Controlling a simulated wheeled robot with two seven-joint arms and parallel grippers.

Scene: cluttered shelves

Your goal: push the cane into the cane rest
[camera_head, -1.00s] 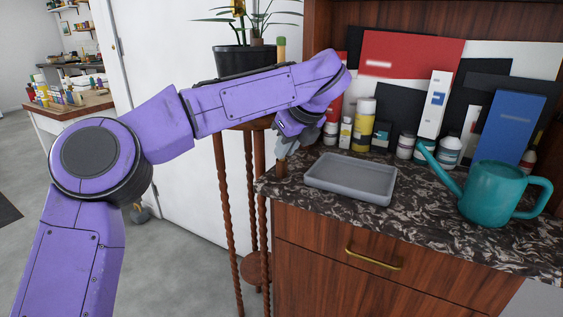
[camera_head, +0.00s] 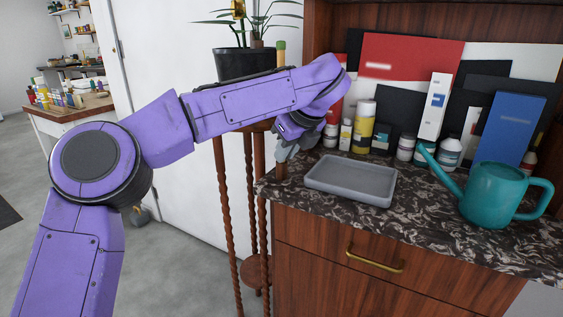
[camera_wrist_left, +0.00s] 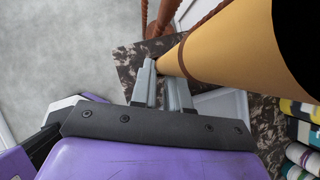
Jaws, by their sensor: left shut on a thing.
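The cane is a tan rod; its upper end (camera_head: 281,52) stands upright above my left forearm in the head view. My forearm hides its middle. In the left wrist view the cane (camera_wrist_left: 225,48) is a thick tan cylinder with a dark brown band, large and close to the camera. My left gripper (camera_head: 284,149) is at the counter's left front corner. In the left wrist view its grey fingers (camera_wrist_left: 161,73) are shut on the cane, one on each side. I cannot make out the cane rest. My right gripper is not in view.
A grey tray (camera_head: 350,187) and a teal watering can (camera_head: 494,190) stand on the dark marble counter (camera_head: 420,222). Paint bottles (camera_head: 363,125) and panels line the back. A potted plant (camera_head: 243,62) on a twisted-leg stand is close behind my arm. Open floor lies left.

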